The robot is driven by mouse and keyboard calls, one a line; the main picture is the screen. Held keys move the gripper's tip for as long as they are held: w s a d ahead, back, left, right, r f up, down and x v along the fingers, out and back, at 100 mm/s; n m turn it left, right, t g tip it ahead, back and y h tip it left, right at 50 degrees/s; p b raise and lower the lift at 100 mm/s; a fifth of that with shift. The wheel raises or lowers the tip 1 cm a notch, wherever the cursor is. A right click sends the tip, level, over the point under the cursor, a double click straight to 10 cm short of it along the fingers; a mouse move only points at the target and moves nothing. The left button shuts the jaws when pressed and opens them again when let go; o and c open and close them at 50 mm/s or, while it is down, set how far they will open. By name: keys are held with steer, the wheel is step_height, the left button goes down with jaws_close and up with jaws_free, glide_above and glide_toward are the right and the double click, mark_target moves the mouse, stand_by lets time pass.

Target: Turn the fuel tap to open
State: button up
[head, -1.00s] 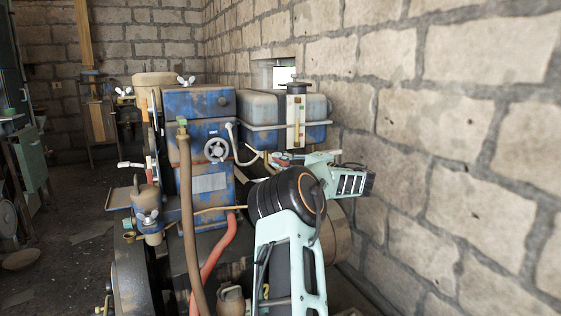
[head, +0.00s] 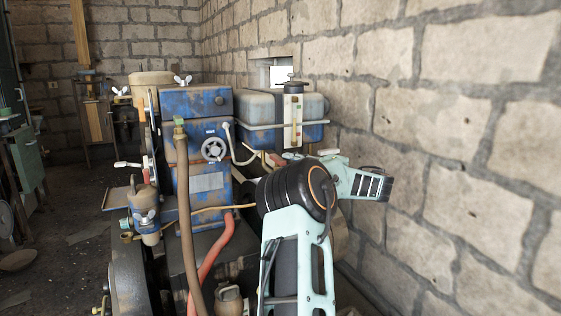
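The fuel tank (head: 258,107), grey above and blue below with a dark cap, stands behind the engine beside the wall. Below it, a small brass-coloured fitting (head: 262,157) with a reddish piece (head: 277,159) beside it appears to be the fuel tap. It is too small and too covered by my arm to tell its handle's position.
The blue engine block (head: 198,103) with a round handwheel (head: 214,149) stands left of my arm. The stone wall (head: 450,130) bounds the right side.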

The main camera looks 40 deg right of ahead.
steer(key=s, duration=0.6)
steer(key=shift+s+d, duration=0.2)
steer(key=shift+d, duration=0.1)
